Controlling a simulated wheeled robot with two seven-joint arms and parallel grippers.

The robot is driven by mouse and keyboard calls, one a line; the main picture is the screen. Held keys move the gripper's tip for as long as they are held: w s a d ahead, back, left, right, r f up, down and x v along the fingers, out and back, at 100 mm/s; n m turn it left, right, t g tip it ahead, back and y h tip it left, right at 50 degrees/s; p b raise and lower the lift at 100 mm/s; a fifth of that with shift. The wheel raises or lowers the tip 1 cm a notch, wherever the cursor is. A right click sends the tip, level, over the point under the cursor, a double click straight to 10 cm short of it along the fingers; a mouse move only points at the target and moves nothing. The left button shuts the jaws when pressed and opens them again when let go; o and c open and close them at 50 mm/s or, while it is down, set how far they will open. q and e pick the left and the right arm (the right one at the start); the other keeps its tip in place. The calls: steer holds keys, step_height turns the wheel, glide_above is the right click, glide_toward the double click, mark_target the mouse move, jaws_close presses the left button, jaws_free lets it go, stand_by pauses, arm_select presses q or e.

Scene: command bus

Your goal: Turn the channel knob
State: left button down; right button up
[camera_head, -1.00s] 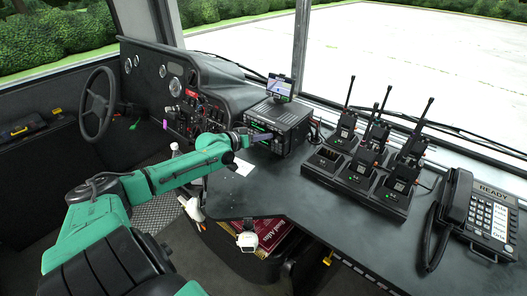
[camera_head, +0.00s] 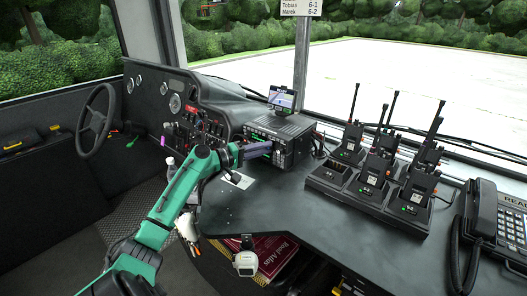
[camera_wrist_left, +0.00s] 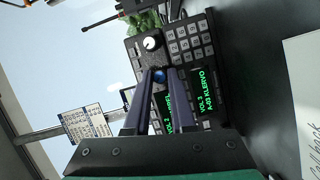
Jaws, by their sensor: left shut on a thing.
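The black radio unit (camera_head: 284,123) stands on the dash counter near the post. In the left wrist view the radio front (camera_wrist_left: 187,70) shows a keypad, green lit text and a white knob (camera_wrist_left: 151,43). My left gripper (camera_head: 268,148) reaches the radio's front. In the left wrist view its purple fingers (camera_wrist_left: 159,76) close on a small dark blue knob (camera_wrist_left: 159,75), mostly hidden between the tips. I cannot read a label that tells which knob is for the channel. My right gripper is not in view.
A small screen (camera_head: 281,98) stands on the radio. A charger (camera_head: 360,190) with several handheld radios is to the right, and a desk phone (camera_head: 497,222) beyond it. A white paper (camera_head: 238,180) lies in front of the radio.

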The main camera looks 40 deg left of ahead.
arm_select(q)
steer(key=n+t, duration=0.1)
steer(key=n, duration=0.2)
steer(key=shift+n+h, duration=0.3)
steer(key=shift+f+n+t, duration=0.15)
steer(key=shift+n+t, duration=0.75)
steer(key=shift+n, duration=1)
steer(key=c, duration=0.8)
jaws_free()
steer(key=shift+a+f, duration=0.1)
steer(key=shift+o, duration=0.2)
steer(key=b+v, duration=0.1)
steer(key=v, duration=0.6)
steer(key=shift+s, duration=0.3)
